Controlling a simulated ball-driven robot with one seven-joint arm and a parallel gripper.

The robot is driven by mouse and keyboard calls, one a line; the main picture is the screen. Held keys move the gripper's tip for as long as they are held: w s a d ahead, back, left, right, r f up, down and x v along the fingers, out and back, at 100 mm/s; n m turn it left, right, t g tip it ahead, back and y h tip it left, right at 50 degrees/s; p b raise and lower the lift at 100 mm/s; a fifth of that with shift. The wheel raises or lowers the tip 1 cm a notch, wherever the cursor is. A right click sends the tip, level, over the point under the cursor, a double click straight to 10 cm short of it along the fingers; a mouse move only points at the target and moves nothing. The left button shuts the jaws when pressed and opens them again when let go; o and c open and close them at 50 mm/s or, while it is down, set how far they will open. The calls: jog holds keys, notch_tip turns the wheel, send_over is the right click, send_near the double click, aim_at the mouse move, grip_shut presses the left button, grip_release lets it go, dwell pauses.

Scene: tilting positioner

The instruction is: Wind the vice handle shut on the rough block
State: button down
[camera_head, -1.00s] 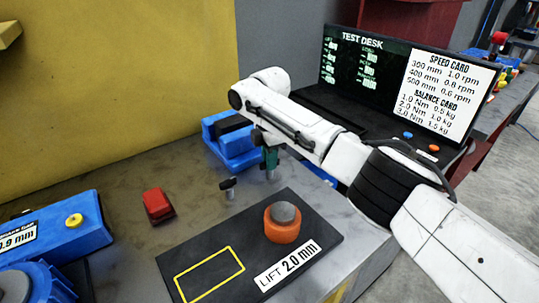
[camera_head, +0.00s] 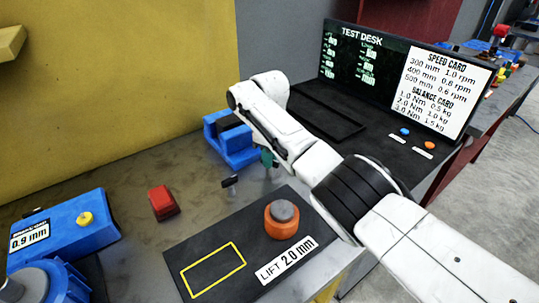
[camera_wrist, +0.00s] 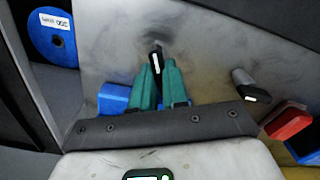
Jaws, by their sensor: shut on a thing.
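The blue vice (camera_head: 238,154) stands on the bench against the yellow wall, with a dark block-like piece (camera_head: 232,124) in its top; I cannot tell how tightly it sits. My gripper (camera_head: 268,157) is low at the vice's right side, partly behind my arm. In the wrist view my green fingers (camera_wrist: 157,78) are shut on a slim black bar with a pale tip, apparently the vice handle (camera_wrist: 156,58). Part of the blue vice (camera_wrist: 113,98) shows beside the fingers. The rest of the handle is hidden.
A small black-topped post (camera_head: 230,182) stands just in front of the vice. A red block (camera_head: 163,202) lies to the left. A black lift plate (camera_head: 210,240) with an orange knob (camera_head: 281,221) is in front. The test desk screen (camera_head: 365,75) is behind my arm.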

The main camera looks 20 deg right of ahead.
jog(key=m, duration=0.4)
jog(key=shift+m, duration=0.3)
jog(key=m, duration=0.4)
jog(key=shift+m, duration=0.3)
jog(key=m, duration=0.4)
jog(key=shift+w+m, duration=0.1)
jog(key=shift+m, duration=2)
jog(key=shift+r, duration=0.1)
jog(key=c, duration=1.1)
grip_release()
jog(key=shift+c, duration=0.2)
notch_tip(320, 180, up, 11)
